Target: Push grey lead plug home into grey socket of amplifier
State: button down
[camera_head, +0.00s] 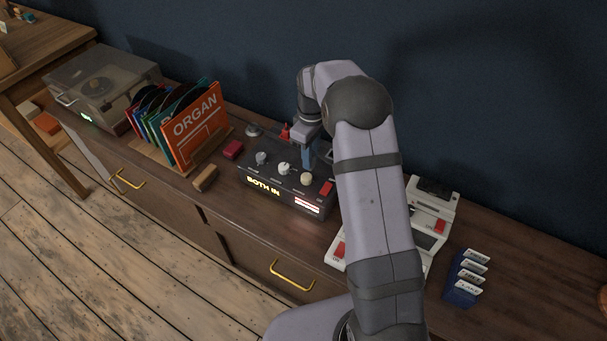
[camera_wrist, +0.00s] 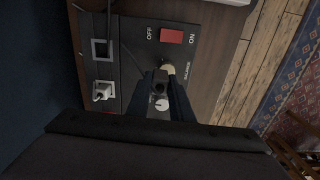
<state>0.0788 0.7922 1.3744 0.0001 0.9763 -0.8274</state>
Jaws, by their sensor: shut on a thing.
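The dark amplifier (camera_head: 285,192) stands on the cabinet, its lit display (camera_head: 263,186) reading "BOTH IN". My gripper (camera_head: 307,162) is over its top, behind the knobs, its blue fingers pointing down. In the wrist view my gripper (camera_wrist: 162,97) is shut on a small dark plug-like piece (camera_wrist: 160,80); I cannot tell its colour for sure. A thin dark lead seems to run to it from the upper left. One square grey-rimmed socket (camera_wrist: 101,49) looks empty. A pale plug (camera_wrist: 102,93) sits at the other socket; how deep is unclear. The held piece's lower end is hidden.
Knobs (camera_head: 284,168) and a red switch (camera_head: 327,188) stand on the amplifier. A red piece (camera_head: 284,132) is just left of my gripper. A record rack (camera_head: 196,131) is left, a white device (camera_head: 432,217) right. Bare cabinet top lies at far right.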

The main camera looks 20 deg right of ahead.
jog(key=w+d+r+p, duration=0.1)
jog(key=w+d+p, duration=0.4)
jog(key=d, duration=0.5)
jog(key=shift+w+r, duration=0.3)
jog(key=shift+w, duration=0.7)
jog(key=shift+d, duration=0.15)
jog(key=shift+f+b, duration=1.8)
jog(key=shift+f, duration=1.1)
jog(key=shift+f+b, duration=1.35)
jog(key=shift+f, duration=0.1)
jog(key=shift+r, duration=0.2)
jog(key=shift+r+p, duration=0.65)
jog(key=shift+r, duration=0.25)
dwell(0.4)
